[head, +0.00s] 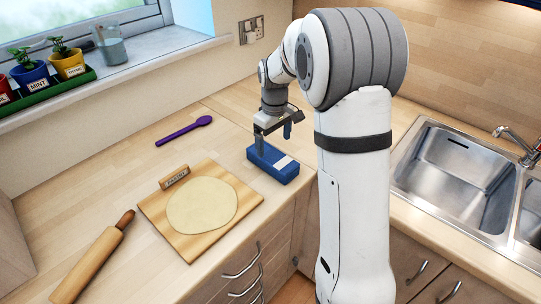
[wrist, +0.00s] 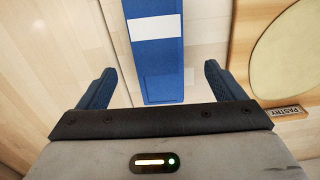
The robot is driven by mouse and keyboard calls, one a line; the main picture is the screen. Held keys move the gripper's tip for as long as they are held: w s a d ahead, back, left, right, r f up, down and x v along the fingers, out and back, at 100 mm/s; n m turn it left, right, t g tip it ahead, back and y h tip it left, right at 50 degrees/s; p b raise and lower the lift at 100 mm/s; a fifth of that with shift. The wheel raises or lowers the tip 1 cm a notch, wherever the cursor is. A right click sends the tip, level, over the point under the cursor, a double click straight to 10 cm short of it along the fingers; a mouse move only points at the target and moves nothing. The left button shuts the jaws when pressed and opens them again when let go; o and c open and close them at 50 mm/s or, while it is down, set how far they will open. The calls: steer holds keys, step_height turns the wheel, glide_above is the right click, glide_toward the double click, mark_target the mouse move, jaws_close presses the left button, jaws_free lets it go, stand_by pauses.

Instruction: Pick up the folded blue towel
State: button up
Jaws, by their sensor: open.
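The folded blue towel (head: 262,168) lies on the wooden counter in the head view, near the front edge. It is a blue block with a white stripe. In the wrist view the towel (wrist: 155,62) runs upward from between the fingers, its white stripe near the top. My gripper (head: 271,136) is directly above the towel in the head view, pointing down. In the wrist view my gripper (wrist: 158,88) is open, with one blue finger on each side of the towel and a gap on both sides.
A pastry board with round dough (head: 202,206) lies left of the towel. A purple spoon (head: 184,130) and a rolling pin (head: 95,256) also lie on the counter. Potted herbs (head: 68,62) stand on the sill. A sink (head: 455,180) is at the right.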

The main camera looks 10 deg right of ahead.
mark_target(272, 155)
steer(key=shift+w+f, duration=0.35)
steer(key=shift+f, duration=0.4)
steer(key=f, duration=0.3)
steer(key=f+p, duration=0.1)
steer(key=f, duration=0.2)
steer(key=shift+w+a+f+p, duration=0.2)
steer(key=shift+f+p, duration=0.1)
steer(key=shift+f, duration=0.1)
steer(key=shift+c, duration=0.3)
steer(key=c, duration=1)
